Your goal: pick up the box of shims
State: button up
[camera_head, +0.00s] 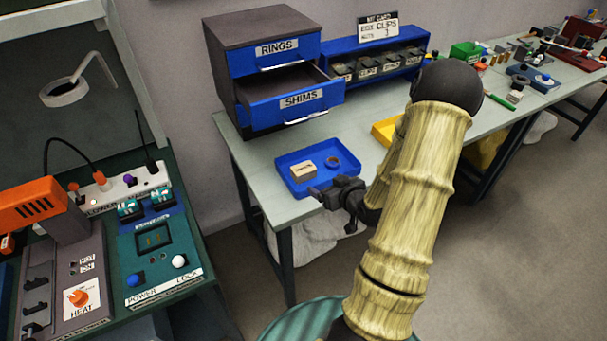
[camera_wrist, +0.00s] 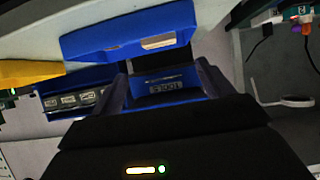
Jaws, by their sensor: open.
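A small cream box (camera_head: 303,168) with an unreadable dark label, likely the box of shims, lies in a blue tray (camera_head: 288,188) on the workbench. A dark ring (camera_head: 332,162) lies to its right in the tray. My gripper (camera_head: 338,192) is at the tray's near right edge, apart from the box. In the wrist view my gripper (camera_wrist: 163,68) has its fingers spread with nothing between them. The blue tray (camera_wrist: 100,46) is at the top there, with a pale patch that may be the box (camera_wrist: 158,42). The drawer marked SHIMS (camera_head: 300,101) stands pulled out; its inside is mostly hidden.
A cabinet with a RINGS drawer (camera_head: 275,52) stands behind the tray. A blue CLIPS rack (camera_head: 375,62) and a yellow tray (camera_head: 386,130) are to the right. A bench with a heater control (camera_head: 78,298) is at left. Bare bench top (camera_head: 250,165) lies left of the tray.

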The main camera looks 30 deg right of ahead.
aim_at(306, 172)
jog(key=p+x, duration=0.3)
jog(key=x, duration=0.9)
jog(key=shift+f, duration=0.15)
jog(key=shift+w, duration=0.1)
jog(key=shift+p+x, duration=1.1)
jog(key=shift+x, duration=1.5)
jog(key=shift+d, duration=0.1)
jog(key=shift+c, duration=0.2)
jog(key=c, duration=0.7)
